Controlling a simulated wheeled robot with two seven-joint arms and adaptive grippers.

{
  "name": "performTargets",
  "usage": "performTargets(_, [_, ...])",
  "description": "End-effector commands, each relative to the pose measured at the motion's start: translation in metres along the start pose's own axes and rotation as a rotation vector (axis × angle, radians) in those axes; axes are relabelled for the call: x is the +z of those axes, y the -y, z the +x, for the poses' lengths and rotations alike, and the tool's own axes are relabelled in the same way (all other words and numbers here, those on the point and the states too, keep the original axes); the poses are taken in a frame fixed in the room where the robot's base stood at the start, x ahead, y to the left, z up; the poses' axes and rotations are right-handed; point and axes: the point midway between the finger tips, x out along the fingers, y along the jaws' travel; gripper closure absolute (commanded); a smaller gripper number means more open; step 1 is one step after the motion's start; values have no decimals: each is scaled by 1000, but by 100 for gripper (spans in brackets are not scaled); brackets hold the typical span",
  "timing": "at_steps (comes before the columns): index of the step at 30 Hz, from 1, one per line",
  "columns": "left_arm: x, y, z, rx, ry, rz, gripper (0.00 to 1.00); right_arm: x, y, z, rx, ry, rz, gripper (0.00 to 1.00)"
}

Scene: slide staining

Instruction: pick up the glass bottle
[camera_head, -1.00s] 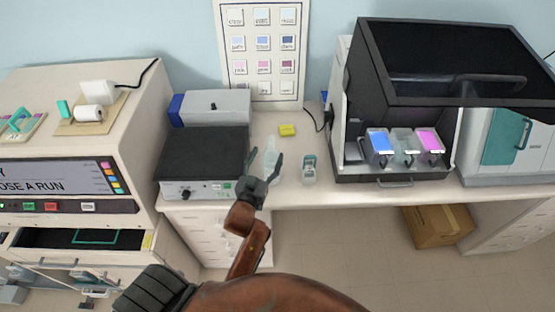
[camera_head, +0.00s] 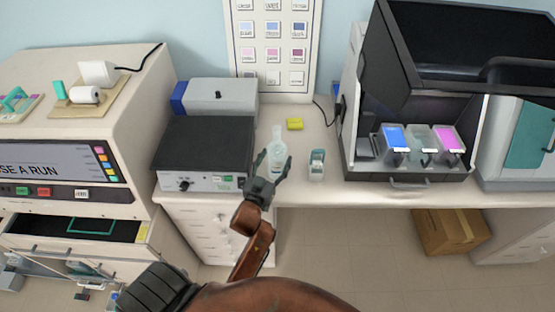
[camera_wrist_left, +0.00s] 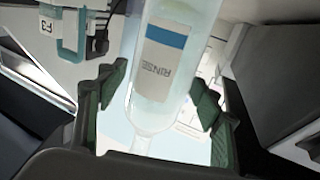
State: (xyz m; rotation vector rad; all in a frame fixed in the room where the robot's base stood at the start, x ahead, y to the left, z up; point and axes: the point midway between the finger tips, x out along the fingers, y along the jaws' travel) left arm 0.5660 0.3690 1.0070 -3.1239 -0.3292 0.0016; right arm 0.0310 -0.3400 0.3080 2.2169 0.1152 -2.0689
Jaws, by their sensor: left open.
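The glass bottle (camera_head: 276,146) is clear and pale blue and stands upright on the bench, right of the black-topped instrument. In the left wrist view the bottle (camera_wrist_left: 165,60) has a label reading RINSE with a blue band. My left gripper (camera_head: 272,169) is open, its two fingers on either side of the bottle's lower part in the head view. In the left wrist view the fingers (camera_wrist_left: 155,95) flank the bottle, with a gap visible on the right; contact on the left I cannot tell. My right gripper is not in view.
A small teal-and-white container (camera_head: 317,165) stands just right of the bottle. A yellow block (camera_head: 295,124) lies behind. The black-topped instrument (camera_head: 205,150) is close on the left. An open black-lidded machine with coloured trays (camera_head: 395,140) stands at the right.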

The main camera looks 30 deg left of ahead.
Motion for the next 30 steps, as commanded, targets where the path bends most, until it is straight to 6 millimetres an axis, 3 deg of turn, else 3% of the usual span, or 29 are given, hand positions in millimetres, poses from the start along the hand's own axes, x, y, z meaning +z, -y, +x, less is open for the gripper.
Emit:
performTargets(15, [-2, -1, 64, 1, -2, 0, 40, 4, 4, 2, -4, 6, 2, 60])
performTargets(24, [-2, 0, 69, 0, -1, -1, 40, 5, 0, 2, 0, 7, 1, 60])
performTargets(30, [-2, 0, 69, 0, -1, -1, 53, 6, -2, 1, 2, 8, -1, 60])
